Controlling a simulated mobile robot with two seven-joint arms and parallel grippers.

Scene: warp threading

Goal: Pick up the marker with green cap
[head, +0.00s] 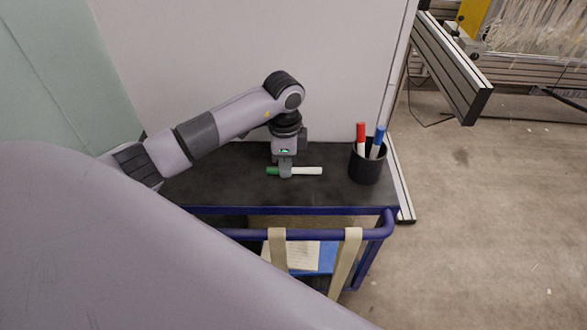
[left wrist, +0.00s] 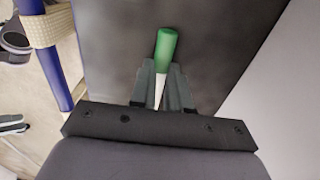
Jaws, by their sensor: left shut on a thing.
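The marker with green cap (head: 308,171) lies level in the head view, its green end to the left and its white body to the right. My left gripper (head: 286,174) points down over the dark cart top and is shut on the marker near its middle. In the left wrist view, the green cap (left wrist: 166,46) sticks out beyond the fingertips (left wrist: 162,84), with a strip of white body between the fingers. I cannot tell whether the marker touches the surface. My right gripper is not in view.
A black cup (head: 367,163) with a red marker (head: 361,136) and a blue marker (head: 377,143) stands at the right of the cart top (head: 225,185). A blue rail (head: 320,235) runs along the front. A pale wall panel (head: 250,50) stands behind.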

